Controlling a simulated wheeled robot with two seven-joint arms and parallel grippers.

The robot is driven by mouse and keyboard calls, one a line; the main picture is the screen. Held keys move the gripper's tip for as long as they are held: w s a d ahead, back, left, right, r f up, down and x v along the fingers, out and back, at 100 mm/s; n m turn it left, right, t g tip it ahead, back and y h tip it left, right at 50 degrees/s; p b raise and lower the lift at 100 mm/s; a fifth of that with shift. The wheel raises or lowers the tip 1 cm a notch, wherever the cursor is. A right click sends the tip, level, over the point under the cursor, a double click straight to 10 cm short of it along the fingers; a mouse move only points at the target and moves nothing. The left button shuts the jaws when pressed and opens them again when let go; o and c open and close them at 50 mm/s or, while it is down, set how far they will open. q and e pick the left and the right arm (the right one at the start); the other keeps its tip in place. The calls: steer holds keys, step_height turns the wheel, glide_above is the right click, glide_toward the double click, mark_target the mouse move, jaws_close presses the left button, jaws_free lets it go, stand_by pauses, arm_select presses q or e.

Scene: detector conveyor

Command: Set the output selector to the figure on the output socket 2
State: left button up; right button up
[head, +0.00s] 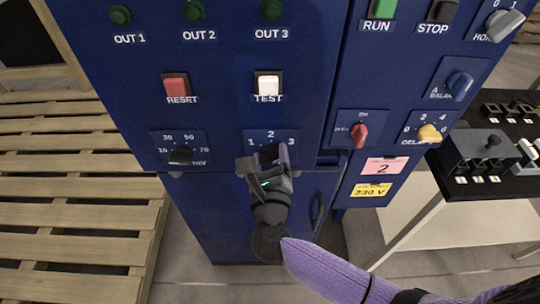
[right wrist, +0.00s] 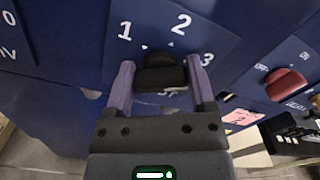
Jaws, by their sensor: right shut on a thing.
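The output selector's plate (head: 284,135) is on the blue cabinet, marked 1, 2 and 3. Its dark knob (right wrist: 160,76) shows in the right wrist view, below the figures. My right gripper (head: 265,158) is shut on this knob, one finger on each side, as the right wrist view also shows (right wrist: 161,84). Which figure the knob points at cannot be made out. A pink label (head: 382,166) with a 2 is on the cabinet at right; whether it marks an output socket is unclear. My left gripper is out of view.
Lamps OUT 1 (head: 120,15), OUT 2 (head: 194,11) and OUT 3 (head: 271,9) are dark green. A black knob (head: 180,156) is left of the selector, a red one (head: 360,135) right. A TEST button (head: 268,85) is above. A table with a grey box (head: 466,150) stands at right.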

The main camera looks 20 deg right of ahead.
steer(key=shift+c, duration=1.4)
steer(key=n+p, duration=0.2)
steer(key=n, duration=0.1)
steer(key=shift+r+p, duration=0.1)
steer(key=shift+p, duration=0.3)
steer(key=n+p, duration=0.1)
steer(key=n, duration=0.1)
steer(key=n+p, duration=0.1)
steer(key=n, duration=0.2)
steer(key=shift+a+f+n+p, duration=0.2)
steer(key=shift+n+p, duration=0.1)
steer(key=shift+p, duration=0.1)
steer(key=shift+f+n+p, duration=0.1)
steer(key=shift+n+p, duration=0.25)
steer(key=shift+n, duration=0.65)
steer(key=shift+f+n, duration=0.1)
steer(key=shift+n, duration=0.6)
